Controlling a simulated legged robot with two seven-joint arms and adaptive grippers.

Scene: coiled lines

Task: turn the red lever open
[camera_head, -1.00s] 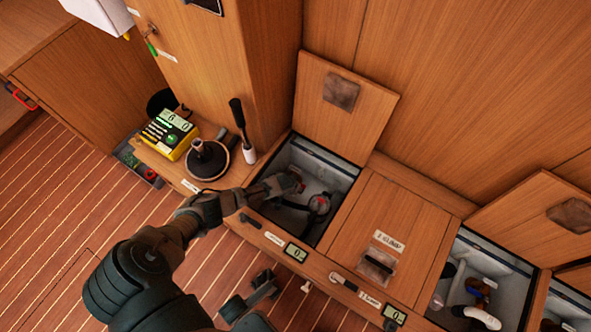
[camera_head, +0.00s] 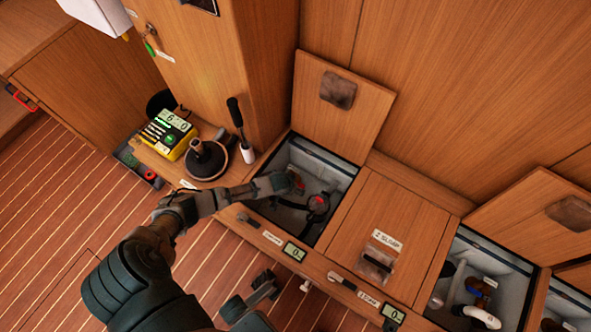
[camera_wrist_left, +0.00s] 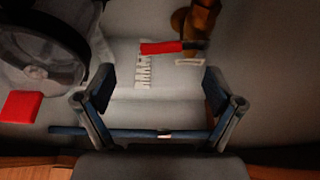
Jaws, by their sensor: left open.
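The red lever (camera_wrist_left: 172,47) lies nearly level in the left wrist view, next to a brass fitting (camera_wrist_left: 196,20) on the pale wall of an open locker. My left gripper (camera_wrist_left: 158,92) is open and empty, its two fingers apart. The lever shows beyond the fingertips, roughly between them, and looks untouched. In the head view my left arm reaches into the locker (camera_head: 345,168), and the gripper (camera_head: 290,184) is small there, with a bit of red by its tip. A dark jointed part stands at the bottom edge; I cannot tell whether it is my right gripper.
A round black-rimmed fitting (camera_wrist_left: 40,55) and a red block (camera_wrist_left: 20,107) are left of my gripper. The raised lid (camera_head: 345,115) leans behind the locker. A closed hatch is to the right.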

